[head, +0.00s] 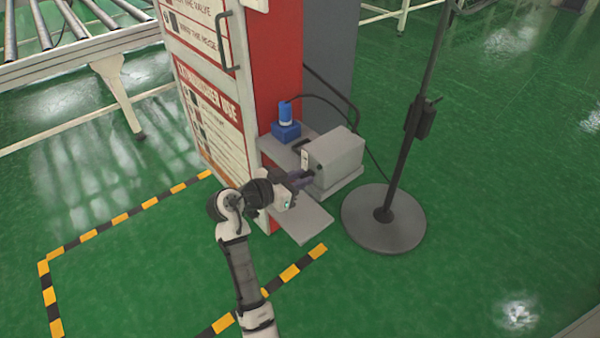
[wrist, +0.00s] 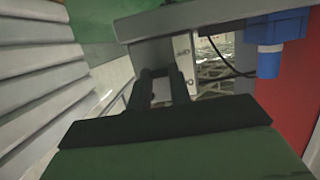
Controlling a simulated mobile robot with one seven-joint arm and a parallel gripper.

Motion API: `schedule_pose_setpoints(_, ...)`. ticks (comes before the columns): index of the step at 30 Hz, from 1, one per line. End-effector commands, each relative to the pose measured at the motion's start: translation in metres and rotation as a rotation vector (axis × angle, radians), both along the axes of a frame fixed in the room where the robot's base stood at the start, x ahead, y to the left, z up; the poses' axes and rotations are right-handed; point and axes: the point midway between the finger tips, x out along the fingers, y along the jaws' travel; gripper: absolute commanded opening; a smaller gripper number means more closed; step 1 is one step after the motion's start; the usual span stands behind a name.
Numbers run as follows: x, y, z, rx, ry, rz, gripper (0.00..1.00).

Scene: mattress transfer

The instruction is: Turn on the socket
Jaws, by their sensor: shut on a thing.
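A blue unit with an upright blue cylinder (head: 286,122) stands on a shelf on the side of the red cabinet. It appears upside down in the wrist view (wrist: 272,52). A grey box (head: 338,152) with a pale switch plate (head: 305,158) sits beside it; the plate also shows in the wrist view (wrist: 183,60). My gripper (head: 308,178) is at the near left face of the grey box, below the plate. In the wrist view its dark fingers (wrist: 160,78) close on a small dark part at the box; its exact shape is hidden. Which unit is the socket is unclear.
The red cabinet (head: 276,70) with white instruction panels rises behind the shelf. A black stand with a round base (head: 384,222) is close on the right. Dark cables run behind the box. A roller conveyor (head: 80,48) is at the upper left. Green floor is open at the right.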

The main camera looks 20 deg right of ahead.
Motion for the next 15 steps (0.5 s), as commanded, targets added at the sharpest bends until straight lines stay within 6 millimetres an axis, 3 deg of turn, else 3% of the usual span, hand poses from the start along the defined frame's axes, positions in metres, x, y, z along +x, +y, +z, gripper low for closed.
schedule_pose_setpoints(1,0.001,0.000,0.012,0.044,0.014,0.000,0.00)
schedule_pose_setpoints(15,0.002,-0.005,0.029,0.441,0.160,0.000,0.00)
